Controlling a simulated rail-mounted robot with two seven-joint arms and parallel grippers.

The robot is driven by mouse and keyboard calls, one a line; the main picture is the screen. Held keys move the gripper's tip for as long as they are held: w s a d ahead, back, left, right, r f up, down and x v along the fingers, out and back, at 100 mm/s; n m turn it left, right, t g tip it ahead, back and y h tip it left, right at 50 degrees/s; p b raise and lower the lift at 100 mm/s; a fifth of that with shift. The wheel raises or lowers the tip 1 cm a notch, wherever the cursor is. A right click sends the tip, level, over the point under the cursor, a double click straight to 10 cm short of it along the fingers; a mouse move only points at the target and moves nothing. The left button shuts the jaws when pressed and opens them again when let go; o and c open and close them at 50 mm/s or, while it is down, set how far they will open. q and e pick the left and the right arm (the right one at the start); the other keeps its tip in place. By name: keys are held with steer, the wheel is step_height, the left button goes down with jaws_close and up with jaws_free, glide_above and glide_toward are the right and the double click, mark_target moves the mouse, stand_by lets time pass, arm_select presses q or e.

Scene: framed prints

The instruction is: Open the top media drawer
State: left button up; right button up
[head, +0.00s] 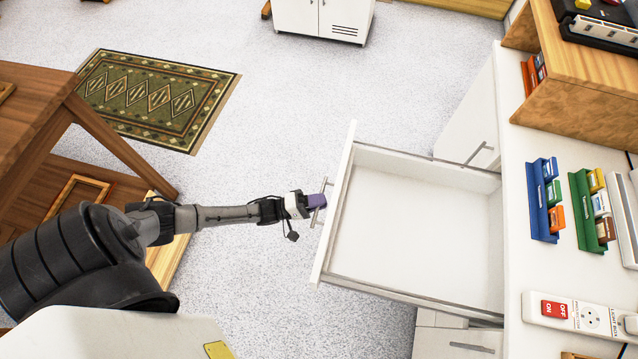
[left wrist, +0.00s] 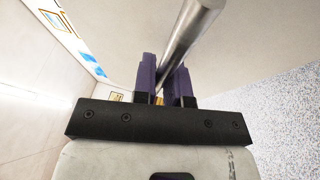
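The top media drawer (head: 425,213) is white and stands pulled far out of the white cabinet, towards the left in the head view. Its inside is empty. Its metal bar handle (head: 321,203) is on the front panel. My left gripper (head: 316,201), with purple fingers, is at this handle. In the left wrist view the handle bar (left wrist: 187,42) runs between the two purple fingers (left wrist: 163,82), which are closed on it. My right gripper is not in view.
The cabinet top (head: 515,190) carries a blue card holder (head: 538,205), a green one (head: 583,205) and a power strip (head: 580,317). A wooden table (head: 60,125) stands at the left. Speckled floor is clear around a patterned rug (head: 150,98).

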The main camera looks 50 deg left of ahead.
arm_select(q)
steer(key=o, duration=0.4)
steer(key=shift+o, duration=0.2)
steer(key=v, duration=1.3)
steer(key=shift+s+a+p, duration=0.15)
steer(key=shift+s+p, duration=0.15)
steer(key=shift+p, duration=0.15)
steer(key=shift+f, duration=0.1)
